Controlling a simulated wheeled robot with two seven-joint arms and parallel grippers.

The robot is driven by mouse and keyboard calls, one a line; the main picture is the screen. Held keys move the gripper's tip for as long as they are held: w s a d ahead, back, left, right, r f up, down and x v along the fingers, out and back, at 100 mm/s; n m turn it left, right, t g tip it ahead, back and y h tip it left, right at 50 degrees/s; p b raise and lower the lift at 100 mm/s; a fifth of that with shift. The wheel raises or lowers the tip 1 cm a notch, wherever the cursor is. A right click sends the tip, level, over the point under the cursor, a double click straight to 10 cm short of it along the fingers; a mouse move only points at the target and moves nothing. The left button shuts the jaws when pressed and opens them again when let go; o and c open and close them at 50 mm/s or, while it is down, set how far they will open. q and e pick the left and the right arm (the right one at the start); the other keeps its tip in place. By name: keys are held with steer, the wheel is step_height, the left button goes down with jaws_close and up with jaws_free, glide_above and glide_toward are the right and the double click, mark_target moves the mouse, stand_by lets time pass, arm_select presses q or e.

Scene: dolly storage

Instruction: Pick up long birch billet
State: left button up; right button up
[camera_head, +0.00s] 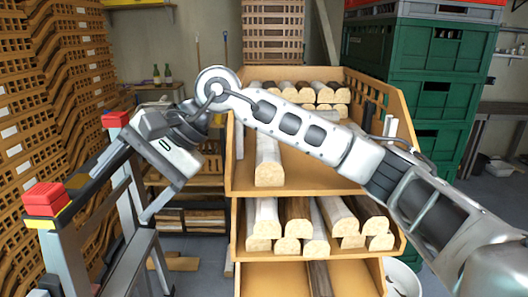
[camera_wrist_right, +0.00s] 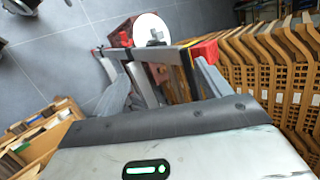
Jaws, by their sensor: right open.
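My right arm passes in front of this shelf from the right. My right gripper (camera_head: 118,198) is open to the left of the rack, pointing down and left beside a grey stand, well away from the billet. In the right wrist view only my gripper's housing shows clearly, and no billet is held there. My left gripper is not in view.
The grey stand with red end blocks (camera_head: 45,198) is close to my right gripper; it also shows in the right wrist view (camera_wrist_right: 203,50). More billets (camera_head: 318,90) lie behind on the upper shelf and several below. Green crates (camera_head: 435,50) are stacked right, brown lattice crates (camera_head: 75,60) left.

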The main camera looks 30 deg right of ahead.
steer(key=w+d+r+n+t+h, duration=0.1)
steer(key=w+d+r+h, duration=0.1)
steer(key=d+h, duration=0.35)
steer(key=w+d+r+t+h, duration=0.1)
steer(key=w+d+r+h, duration=0.15)
steer(key=d, duration=0.65)
steer(key=h, duration=0.3)
glide_toward(268, 142)
steer(key=shift+m+h, duration=0.4)
steer(key=x, duration=0.6)
steer(key=shift+s+a+f, duration=0.2)
steer(key=shift+a+f, duration=0.05)
steer(key=shift+a, duration=0.1)
steer(key=shift+w+p+x, duration=0.2)
steer(key=shift+p+x, duration=0.35)
steer(key=shift+x, duration=2.4)
steer(key=shift+r, duration=0.2)
steer(key=c, duration=1.3)
steer(key=shift+r, duration=0.1)
